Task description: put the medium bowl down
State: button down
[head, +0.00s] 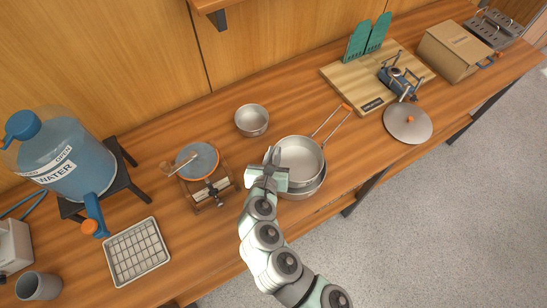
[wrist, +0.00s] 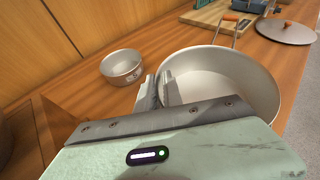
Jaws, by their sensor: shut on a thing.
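The medium bowl (head: 301,158) is a round metal bowl, and it also shows large at the right of the wrist view (wrist: 215,85). My gripper (head: 271,168) is shut on its left wall; in the wrist view the fingertips (wrist: 157,90) pinch the rim. The bowl looks about level. Below it in the head view is a wider metal pot (head: 309,190), mostly hidden by the bowl. A wire handle with an orange end (head: 345,107) reaches back from there. I cannot tell whether the bowl touches the pot. A smaller bowl (head: 252,119) stands apart behind, also in the wrist view (wrist: 122,67).
A small stove with a round grey-blue top (head: 198,161) stands to the left. A water jug (head: 72,160), wire rack (head: 137,251) and mug (head: 38,287) are further left. A lid (head: 408,123), cutting board (head: 345,80) and box (head: 455,50) are at right. Bare wood (head: 290,95) lies behind.

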jog(key=shift+a+f, duration=0.1)
jog(key=shift+f, duration=0.85)
jog(key=shift+f+b, duration=0.45)
jog(key=shift+f, duration=0.2)
jog(key=c, duration=1.8)
grip_release()
jog(key=shift+o, duration=0.2)
